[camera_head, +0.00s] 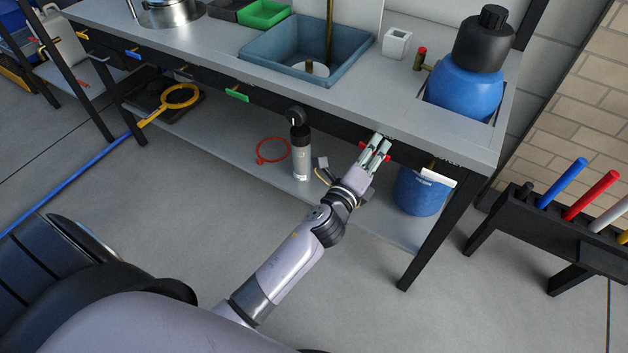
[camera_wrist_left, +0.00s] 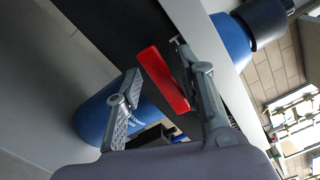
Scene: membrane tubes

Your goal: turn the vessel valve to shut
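A red valve handle (camera_wrist_left: 163,80) sits on the dark front rail of the bench, near the blue vessel. In the head view its red ends (camera_head: 388,157) stick out on both sides of my left gripper (camera_head: 375,150). In the left wrist view the two fingers of my left gripper (camera_wrist_left: 157,64) are spread apart. The handle lies between them, closer to the right-hand finger; I cannot tell whether it touches. The blue vessel (camera_head: 464,88) with a black cap sits in the bench top. The middle of the handle is hidden by my fingers in the head view. My right gripper is out of view.
Other coloured handles, green (camera_head: 237,93) and blue (camera_head: 133,53), line the bench front. A blue container (camera_head: 420,194) stands on the lower shelf beside my gripper. A black-topped cylinder (camera_head: 300,160) stands left of my wrist. A rack (camera_head: 530,224) with coloured tubes is at right.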

